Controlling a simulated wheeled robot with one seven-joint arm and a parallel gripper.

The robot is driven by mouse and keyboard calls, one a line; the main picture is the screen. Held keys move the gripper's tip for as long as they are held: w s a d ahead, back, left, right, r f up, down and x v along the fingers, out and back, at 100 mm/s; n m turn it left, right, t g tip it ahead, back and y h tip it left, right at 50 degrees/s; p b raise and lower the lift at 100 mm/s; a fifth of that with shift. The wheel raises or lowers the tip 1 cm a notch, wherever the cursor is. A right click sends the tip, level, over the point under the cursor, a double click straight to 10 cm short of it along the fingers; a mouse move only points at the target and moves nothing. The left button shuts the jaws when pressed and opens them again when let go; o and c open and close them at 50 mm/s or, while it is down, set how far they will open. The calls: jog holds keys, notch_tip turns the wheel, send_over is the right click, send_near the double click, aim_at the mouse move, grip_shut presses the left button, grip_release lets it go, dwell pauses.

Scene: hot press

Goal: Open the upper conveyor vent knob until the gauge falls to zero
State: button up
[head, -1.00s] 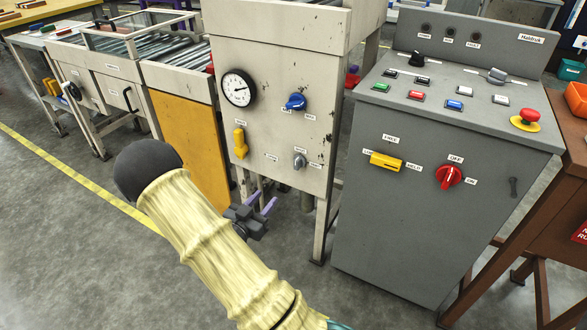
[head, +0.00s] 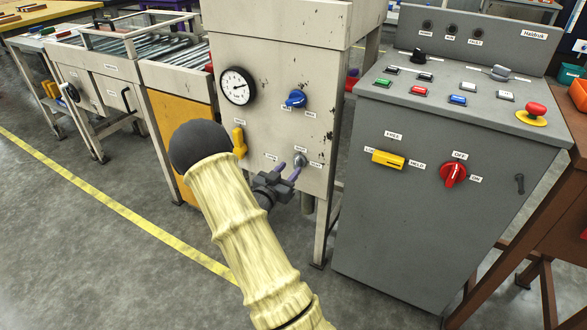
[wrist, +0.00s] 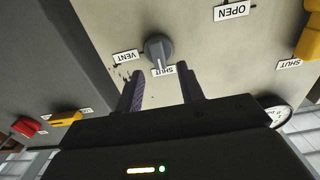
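In the head view the knob (head: 300,159) is partly overlapped by my fingers. My gripper (head: 291,168) is open, its two purple fingers pointing at the panel. In the wrist view my fingertips (wrist: 160,73) are spread wider than the knob and stop short of it; nothing is between them. The round gauge (head: 237,86) has its needle off to the right; its numbers are too small to read.
A blue knob (head: 296,99) and a yellow handle (head: 239,142) share the panel. The grey control cabinet (head: 420,220) stands close on the right, with a red switch (head: 453,175) and a yellow switch (head: 388,159). Open floor (head: 90,250) lies to the left.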

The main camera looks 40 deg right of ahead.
aim_at(295, 163)
jog(key=shift+b+x, duration=0.3)
jog(key=shift+x, duration=1.45)
jog(key=shift+c, duration=0.5)
grip_shut()
